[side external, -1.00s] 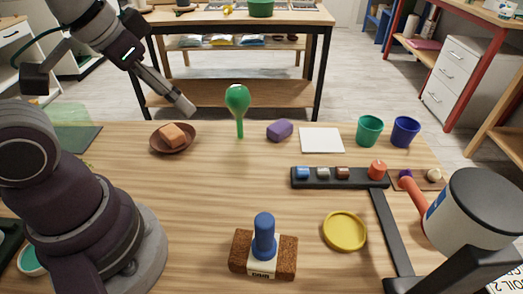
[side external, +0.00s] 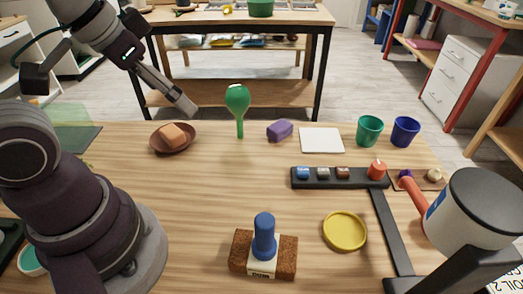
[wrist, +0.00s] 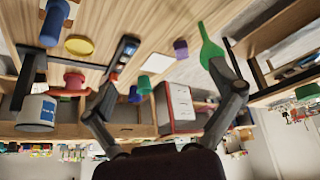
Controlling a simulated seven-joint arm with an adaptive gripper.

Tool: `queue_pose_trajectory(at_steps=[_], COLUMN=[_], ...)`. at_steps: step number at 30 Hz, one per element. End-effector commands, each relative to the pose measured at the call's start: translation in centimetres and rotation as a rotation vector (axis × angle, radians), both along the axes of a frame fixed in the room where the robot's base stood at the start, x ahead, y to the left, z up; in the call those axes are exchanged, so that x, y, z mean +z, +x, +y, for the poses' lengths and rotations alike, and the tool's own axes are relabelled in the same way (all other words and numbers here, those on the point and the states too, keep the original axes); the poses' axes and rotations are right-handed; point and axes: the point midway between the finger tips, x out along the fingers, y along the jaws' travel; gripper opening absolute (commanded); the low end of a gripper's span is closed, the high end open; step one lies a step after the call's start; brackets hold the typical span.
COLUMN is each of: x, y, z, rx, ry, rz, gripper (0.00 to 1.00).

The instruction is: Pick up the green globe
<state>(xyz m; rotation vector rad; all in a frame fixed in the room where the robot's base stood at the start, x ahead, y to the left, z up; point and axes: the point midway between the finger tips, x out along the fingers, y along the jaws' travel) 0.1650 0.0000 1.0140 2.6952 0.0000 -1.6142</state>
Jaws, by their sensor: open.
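The green globe (side external: 237,97) is a rounded green bulb on a thin stem, standing upright at the back of the wooden table in the side view. It also shows in the wrist view (wrist: 209,47), at the upper right beside one of my fingers. My gripper (side external: 187,107) is above the table's back edge, to the left of the globe and apart from it. In the wrist view my gripper (wrist: 166,76) has its two fingers spread wide, with nothing held between them.
A brown bowl with an orange block (side external: 173,135) is left of the globe. A purple block (side external: 279,130) and a white square (side external: 321,140) are to its right. Green (side external: 369,131) and blue cups (side external: 405,132) stand farther right.

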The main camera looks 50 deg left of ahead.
Motion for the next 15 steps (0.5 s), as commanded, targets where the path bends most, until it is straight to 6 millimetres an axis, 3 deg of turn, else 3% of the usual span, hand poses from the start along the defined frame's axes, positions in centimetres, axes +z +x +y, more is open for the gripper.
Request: queue_pose_trajectory(at_steps=[5,10,15], x=[0.5,1.7,0.2], y=[1.0,6.7,12.2], z=[0.3,2.8,7.1], rx=[0.082,0.536,1.015], ry=[-0.036,-0.238,-0.463], rz=[0.014,0.080,0.133], gripper=[0.92,0.92,0.92])
